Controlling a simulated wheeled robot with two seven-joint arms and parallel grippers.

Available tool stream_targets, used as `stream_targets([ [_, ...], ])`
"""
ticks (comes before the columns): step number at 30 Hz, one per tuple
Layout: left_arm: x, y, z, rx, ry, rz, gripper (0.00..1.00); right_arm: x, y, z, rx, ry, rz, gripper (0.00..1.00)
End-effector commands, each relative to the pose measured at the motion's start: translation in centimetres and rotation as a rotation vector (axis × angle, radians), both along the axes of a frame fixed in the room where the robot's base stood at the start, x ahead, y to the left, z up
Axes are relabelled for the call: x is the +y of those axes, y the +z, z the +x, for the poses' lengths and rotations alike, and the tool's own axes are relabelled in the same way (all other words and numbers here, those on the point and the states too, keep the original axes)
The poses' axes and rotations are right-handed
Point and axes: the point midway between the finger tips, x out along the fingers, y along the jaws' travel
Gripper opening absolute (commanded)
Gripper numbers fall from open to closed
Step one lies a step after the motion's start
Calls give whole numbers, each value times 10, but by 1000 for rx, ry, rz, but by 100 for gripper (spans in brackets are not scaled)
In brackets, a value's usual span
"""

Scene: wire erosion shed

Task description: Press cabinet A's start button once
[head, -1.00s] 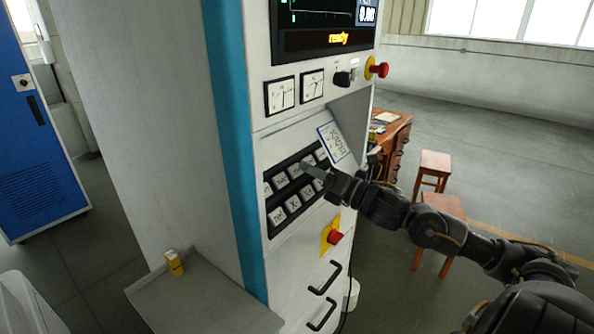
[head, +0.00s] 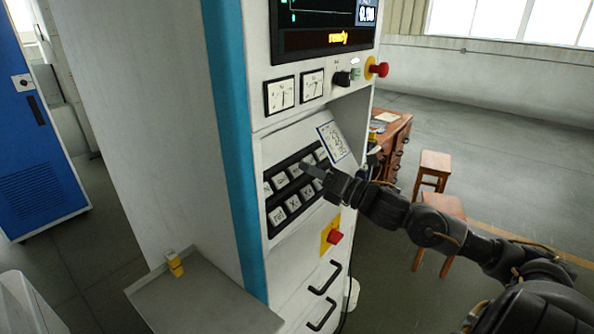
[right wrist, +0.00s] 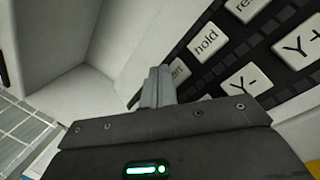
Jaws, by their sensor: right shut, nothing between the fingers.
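The white machine cabinet with a teal edge strip (head: 232,130) fills the middle of the head view; no letter A is readable on it. Its dark keypad (head: 290,192) has two rows of pale keys on a sloped panel. My left gripper is not in view.
The screen (head: 318,38) reads "ready" in orange. Red knobs (head: 380,69) and (head: 335,237) stick out above and below the keypad. A grey shelf (head: 205,300) juts out at lower left. Wooden stools (head: 434,162) stand on the right.

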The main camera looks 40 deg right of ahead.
Motion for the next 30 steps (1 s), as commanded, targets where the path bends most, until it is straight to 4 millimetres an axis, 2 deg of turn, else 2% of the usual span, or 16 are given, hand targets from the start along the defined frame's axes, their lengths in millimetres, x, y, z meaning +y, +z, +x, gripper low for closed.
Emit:
stream_targets([
  [6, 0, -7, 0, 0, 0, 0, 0, 1, -5, 5, -1, -1, 0, 0],
  [30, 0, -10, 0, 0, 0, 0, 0, 3, -7, 9, 0, 0, 1, 0],
])
